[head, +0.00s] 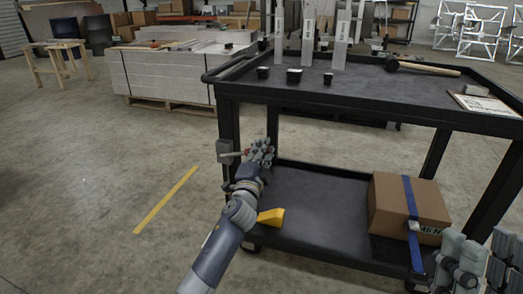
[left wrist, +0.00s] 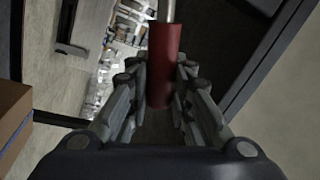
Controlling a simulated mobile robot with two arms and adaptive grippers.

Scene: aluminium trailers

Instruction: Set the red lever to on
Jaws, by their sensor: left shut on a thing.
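The red lever (left wrist: 163,65) has a red cylindrical grip on a metal rod. In the left wrist view its grip lies between the fingers of my left gripper (left wrist: 160,90), which is shut on it. In the head view my left gripper (head: 260,152) is at the cart's left front leg, and only a bit of the red lever (head: 244,153) shows beside the fingers. The lever's grey box (head: 228,151) is fixed on that leg. No on or off marking is readable. My right gripper (head: 480,262) is at the bottom right corner, partly cut off, with its fingers apart and empty.
The black cart (head: 370,96) bears a mallet (head: 420,67) and several small black objects on top. Its lower shelf holds a strapped cardboard box (head: 405,205) and a yellow wedge (head: 271,217). A yellow floor line (head: 166,199) and open floor are at left.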

